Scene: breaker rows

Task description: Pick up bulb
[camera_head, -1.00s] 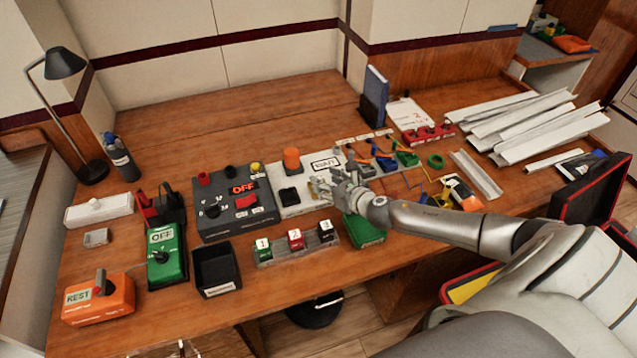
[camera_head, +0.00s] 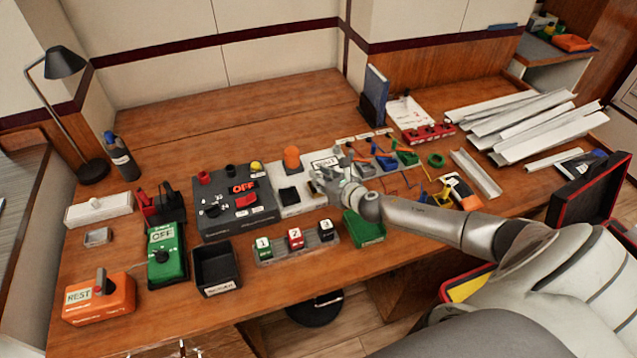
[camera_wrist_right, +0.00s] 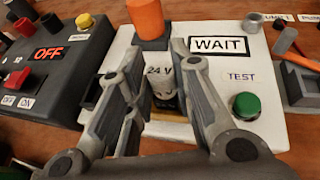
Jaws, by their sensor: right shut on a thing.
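My right gripper (camera_head: 322,178) is over the white tester panel (camera_head: 290,209) in the middle of the bench. In the right wrist view my right gripper (camera_wrist_right: 163,88) is shut on a small grey-white bulb (camera_wrist_right: 160,76) marked "24 V". The bulb is between the fingers, in front of the panel's WAIT display (camera_wrist_right: 225,46); its lower end is hidden, so I cannot tell whether it touches the panel.
A dark box with a red OFF display (camera_head: 243,187) stands left of the panel. An orange cylinder (camera_wrist_right: 146,18) rises behind the bulb, and a green TEST button (camera_wrist_right: 246,104) is to the right. A green tray (camera_head: 364,230) and numbered blocks (camera_head: 295,240) lie in front.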

